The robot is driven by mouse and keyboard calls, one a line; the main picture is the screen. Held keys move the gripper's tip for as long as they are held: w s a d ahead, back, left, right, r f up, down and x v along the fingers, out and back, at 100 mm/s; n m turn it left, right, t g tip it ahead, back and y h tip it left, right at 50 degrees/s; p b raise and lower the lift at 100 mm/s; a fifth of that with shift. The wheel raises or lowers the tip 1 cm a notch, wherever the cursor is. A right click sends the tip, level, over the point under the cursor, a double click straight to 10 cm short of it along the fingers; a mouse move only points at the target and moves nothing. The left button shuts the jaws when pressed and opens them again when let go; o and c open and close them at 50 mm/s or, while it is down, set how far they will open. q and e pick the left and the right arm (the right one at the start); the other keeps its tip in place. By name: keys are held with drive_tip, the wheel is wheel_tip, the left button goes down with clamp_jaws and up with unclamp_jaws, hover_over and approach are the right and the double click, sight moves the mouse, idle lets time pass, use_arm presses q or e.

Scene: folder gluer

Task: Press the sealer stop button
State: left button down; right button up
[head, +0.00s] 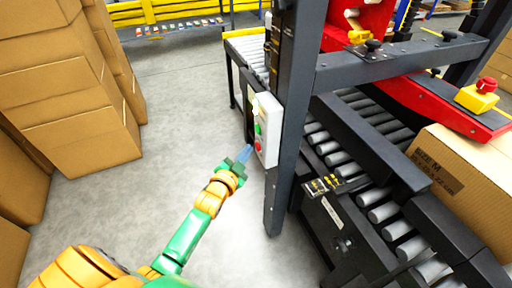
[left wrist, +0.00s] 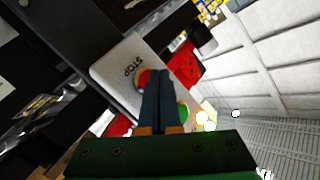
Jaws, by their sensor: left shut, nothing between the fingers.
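The sealer's control box (head: 267,130) is a light grey panel on the dark upright post, with a green button (head: 257,129) and a red stop button (head: 258,147) below it. My left gripper (head: 246,152) is shut and empty, its fingertips close to the red button. In the left wrist view the panel (left wrist: 118,68) carries the word STOP beside the red button (left wrist: 143,77). The shut fingers (left wrist: 158,76) overlap part of that button, and I cannot tell whether they touch it. A green button (left wrist: 184,112) shows beside the fingers. My right gripper is not in view.
The sealer's dark post (head: 291,130) stands just right of the panel. A roller conveyor (head: 385,210) and a carton (head: 462,185) are at the right. A yellow-based red button (head: 480,92) sits on the red arm. Stacked boxes (head: 75,120) stand left; grey floor (head: 190,100) between is clear.

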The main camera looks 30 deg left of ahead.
use_arm(q)
drive_tip(key=shift+w+d, duration=0.15)
drive_tip(key=shift+w, duration=0.05)
drive_tip(key=shift+w+d, duration=0.15)
idle(0.6)
drive_tip(key=shift+s+a+p, duration=0.35)
drive_tip(key=shift+s+a, duration=0.1)
drive_tip(key=shift+s, duration=0.05)
drive_tip(key=s+a+p, duration=0.2)
drive_tip(key=s+a, duration=0.2)
drive_tip(key=shift+s, duration=0.3)
